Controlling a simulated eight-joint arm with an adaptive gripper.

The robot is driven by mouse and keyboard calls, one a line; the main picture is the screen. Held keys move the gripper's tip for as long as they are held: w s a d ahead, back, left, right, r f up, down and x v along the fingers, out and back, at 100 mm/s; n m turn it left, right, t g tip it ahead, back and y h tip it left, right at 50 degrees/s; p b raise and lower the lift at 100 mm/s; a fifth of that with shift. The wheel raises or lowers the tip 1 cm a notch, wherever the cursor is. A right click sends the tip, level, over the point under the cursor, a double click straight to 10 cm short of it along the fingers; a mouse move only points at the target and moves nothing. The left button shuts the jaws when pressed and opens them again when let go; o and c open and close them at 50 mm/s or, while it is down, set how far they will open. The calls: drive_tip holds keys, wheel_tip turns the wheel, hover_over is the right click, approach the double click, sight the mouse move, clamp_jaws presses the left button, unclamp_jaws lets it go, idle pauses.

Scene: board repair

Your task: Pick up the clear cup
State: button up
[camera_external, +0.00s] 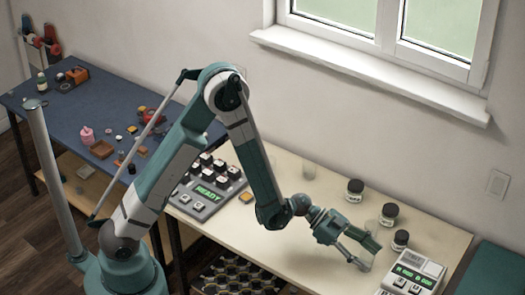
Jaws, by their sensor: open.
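A clear cup (367,259) stands on the pale table, faint and partly covered by my gripper (371,255). My gripper is open and reaches down to the right, with its two green-grey fingers apart at the cup. The cup appears to be between or just beside the fingertips; I cannot tell whether they touch it. Another clear vessel (310,168) stands farther back near the wall. A third faint clear shape (371,229) shows just behind the gripper.
Several dark-lidded jars (354,191) stand behind and right of my gripper. A white device with a green display (412,271) is close at the right. A grey keypad panel (207,187) sits at the left. The table's middle is clear.

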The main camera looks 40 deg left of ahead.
idle(0.3)
drive_tip(key=c, duration=0.9)
wheel_tip(320, 180, up, 10)
drive_tip(key=p, duration=0.2)
drive_tip(key=shift+p, duration=0.3)
idle(0.5)
